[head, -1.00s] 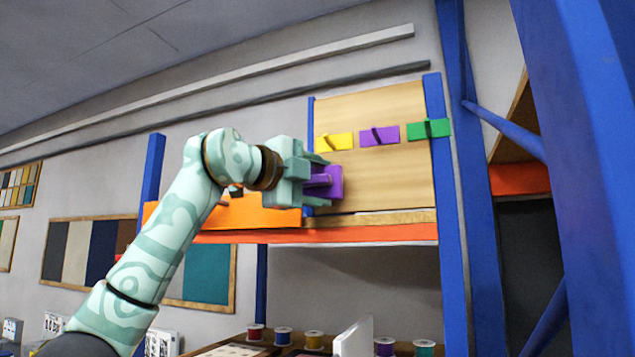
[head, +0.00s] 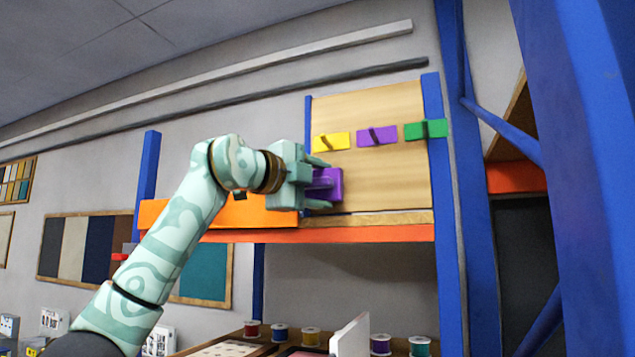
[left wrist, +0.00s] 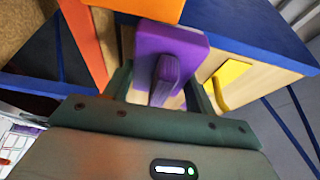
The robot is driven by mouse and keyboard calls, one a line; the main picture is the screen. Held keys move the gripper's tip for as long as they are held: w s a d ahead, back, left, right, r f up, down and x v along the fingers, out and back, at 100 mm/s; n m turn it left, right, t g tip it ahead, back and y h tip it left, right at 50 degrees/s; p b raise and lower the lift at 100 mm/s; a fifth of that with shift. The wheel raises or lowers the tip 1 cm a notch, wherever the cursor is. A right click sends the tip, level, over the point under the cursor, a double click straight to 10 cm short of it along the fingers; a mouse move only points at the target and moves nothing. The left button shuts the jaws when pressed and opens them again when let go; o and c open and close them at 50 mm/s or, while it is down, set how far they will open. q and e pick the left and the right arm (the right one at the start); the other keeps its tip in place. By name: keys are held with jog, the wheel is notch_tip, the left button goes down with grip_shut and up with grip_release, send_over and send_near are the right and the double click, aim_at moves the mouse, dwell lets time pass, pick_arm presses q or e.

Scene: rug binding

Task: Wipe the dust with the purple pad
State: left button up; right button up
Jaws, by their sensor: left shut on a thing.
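My left gripper (head: 319,182) is shut on the handle of a purple pad (head: 333,184), at the left part of a tan wooden panel. In the left wrist view the purple pad (left wrist: 185,42) shows beyond the fingers, with its purple handle (left wrist: 165,78) between them. I cannot tell whether the pad touches the panel. A second purple plate (head: 377,136) with a dark peg is on the panel above, between a yellow one (head: 331,141) and a green one (head: 426,129). I cannot make out any dust. My right gripper is not in view.
The panel (head: 385,180) stands between blue posts (head: 440,150) above an orange-edged shelf (head: 380,233). An orange block (head: 225,215) lies left of the panel, behind my arm. Several thread spools (head: 280,334) and a white upright plate (head: 350,336) stand below.

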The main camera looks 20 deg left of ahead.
aim_at(354, 185)
pick_arm(q)
jog(key=shift+w+d+b, duration=0.1)
jog(key=shift+d+b, duration=0.3)
jog(key=shift+d, duration=1.7)
jog(key=shift+w, duration=0.1)
jog(key=shift+a+p, duration=0.35)
jog(key=shift+a, duration=1.85)
jog(key=shift+s+d+f+b, duration=0.1)
jog(key=shift+s+f+b, duration=0.05)
jog(key=shift+s+b, duration=0.2)
jog(key=s+b, duration=0.2)
jog(key=s, duration=0.2)
jog(key=shift+d+b, duration=0.1)
jog(key=shift+b, duration=0.2)
jog(key=shift+s, duration=0.6)
